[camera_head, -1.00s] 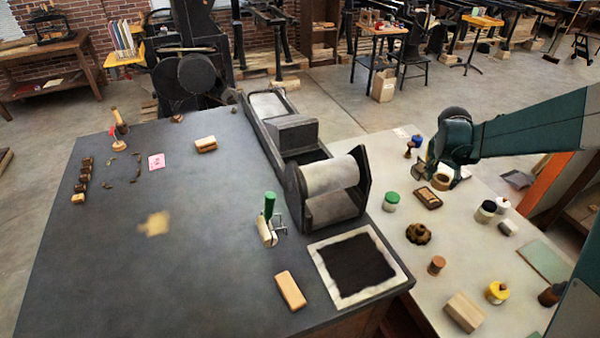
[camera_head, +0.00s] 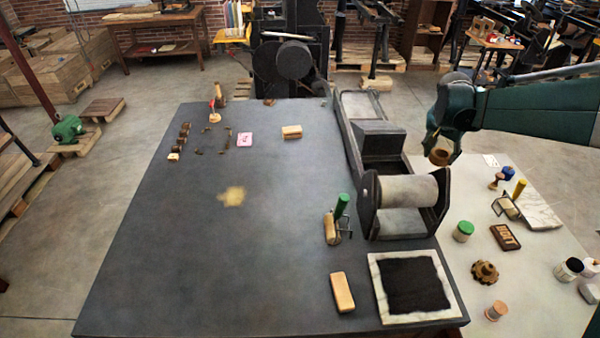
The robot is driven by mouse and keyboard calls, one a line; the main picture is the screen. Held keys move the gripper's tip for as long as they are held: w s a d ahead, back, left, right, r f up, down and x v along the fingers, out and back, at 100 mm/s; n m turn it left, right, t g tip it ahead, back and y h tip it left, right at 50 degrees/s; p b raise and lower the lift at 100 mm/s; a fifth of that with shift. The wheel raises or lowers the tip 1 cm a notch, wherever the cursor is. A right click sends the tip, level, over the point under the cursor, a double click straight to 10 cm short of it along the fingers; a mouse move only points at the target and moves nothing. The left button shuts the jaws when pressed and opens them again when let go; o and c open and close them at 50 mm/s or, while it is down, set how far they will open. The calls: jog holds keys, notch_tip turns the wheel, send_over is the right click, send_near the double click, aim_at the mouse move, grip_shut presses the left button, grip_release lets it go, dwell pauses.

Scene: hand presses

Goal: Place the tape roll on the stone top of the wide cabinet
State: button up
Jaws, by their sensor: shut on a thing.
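The tape roll (camera_head: 440,157) is a small brown ring. My gripper (camera_head: 440,150) is shut on it and holds it up at the right, near the far end of the pale table. The wide cabinet's stone top (camera_head: 255,265) is the large dark grey surface at the left and middle. The roll shows to the right of the press on that top. The fingertips are small here and partly hidden by the gripper body.
A roller press (camera_head: 408,190) stands along the stone top's right side. A green-handled roller (camera_head: 338,215), a wooden block (camera_head: 342,292) and a framed black slab (camera_head: 412,287) lie near its front right. The stone top's left front is clear. The pale table (camera_head: 545,265) holds jars and tools.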

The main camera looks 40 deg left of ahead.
jog(key=s+a+f+n+y, duration=0.1)
jog(key=s+a+n, duration=0.1)
jog(key=s+a, duration=0.4)
jog(key=s+a+f+n+y, duration=0.1)
jog(key=s+a+n, duration=0.2)
jog(key=s+a, duration=0.3)
jog(key=s+a+f+n+y+b, duration=0.1)
jog(key=s+a+n, duration=0.1)
jog(key=s+a, duration=0.4)
jog(key=shift+a+f+n+g, duration=0.3)
jog(key=shift+a+n+g, duration=0.05)
jog(key=shift+n+g, duration=0.05)
jog(key=s+a+f+n+g+y+b, duration=0.1)
jog(key=s+a+n, duration=0.4)
jog(key=s, duration=0.8)
jog(key=s+a+f+n+g, duration=0.2)
jog(key=s+a+n, duration=0.3)
jog(key=s, duration=0.8)
jog(key=a, duration=0.2)
jog(key=shift+s+a+f+y+b, duration=0.2)
jog(key=shift+a+f+y+b, duration=0.1)
jog(key=shift+f+y+b, duration=0.1)
jog(key=shift+f, duration=0.1)
jog(key=shift+f+b, duration=0.3)
jog(key=shift+f, duration=2.75)
jog(key=shift+f, duration=0.1)
jog(key=shift+f, duration=1.75)
